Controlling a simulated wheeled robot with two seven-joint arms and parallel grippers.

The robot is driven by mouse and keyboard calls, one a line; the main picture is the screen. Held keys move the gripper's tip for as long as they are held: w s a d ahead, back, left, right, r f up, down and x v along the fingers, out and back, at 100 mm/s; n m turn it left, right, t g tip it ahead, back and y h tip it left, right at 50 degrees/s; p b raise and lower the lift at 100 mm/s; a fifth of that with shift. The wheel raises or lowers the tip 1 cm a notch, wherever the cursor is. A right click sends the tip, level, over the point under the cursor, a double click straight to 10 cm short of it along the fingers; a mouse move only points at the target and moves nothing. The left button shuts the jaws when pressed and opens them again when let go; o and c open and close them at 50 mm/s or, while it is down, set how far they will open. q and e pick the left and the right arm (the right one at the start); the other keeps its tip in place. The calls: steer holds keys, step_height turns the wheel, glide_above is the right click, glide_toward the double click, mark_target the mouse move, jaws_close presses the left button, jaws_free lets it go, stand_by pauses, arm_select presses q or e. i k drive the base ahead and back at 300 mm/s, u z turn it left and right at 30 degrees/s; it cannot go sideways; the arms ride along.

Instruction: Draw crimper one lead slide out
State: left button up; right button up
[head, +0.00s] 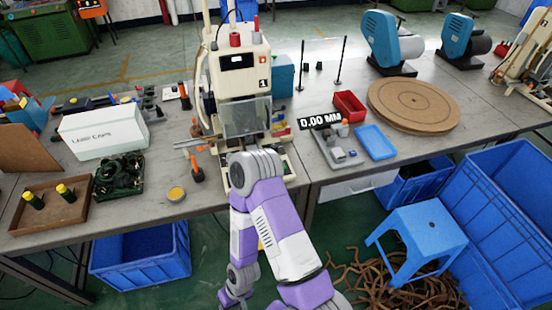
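Crimper one (238,70) is the tall cream machine marked 1 at the back middle of the bench, with a clear guard (246,117) on its front. A purple and white arm of mine rises from the bottom and ends at the machine's lower front. Its grey wrist (256,165) covers that area. The lead slide cannot be made out; it may be hidden behind the wrist. The fingers at the machine are also hidden, so their state and any contact do not show. No other gripper can be clearly made out.
Left of the machine are a white lamp caps box (104,132), a green tangled pile (118,176) and a yellow-topped pot (176,194). An orange-tipped tool (197,172) stands close by. Right are a scale (342,150), a blue tray (376,142) and a round board (413,104).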

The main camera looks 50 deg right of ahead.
mark_target(250, 143)
steer(key=z, duration=1)
steer(key=i, duration=0.25)
steer(key=z, duration=0.05)
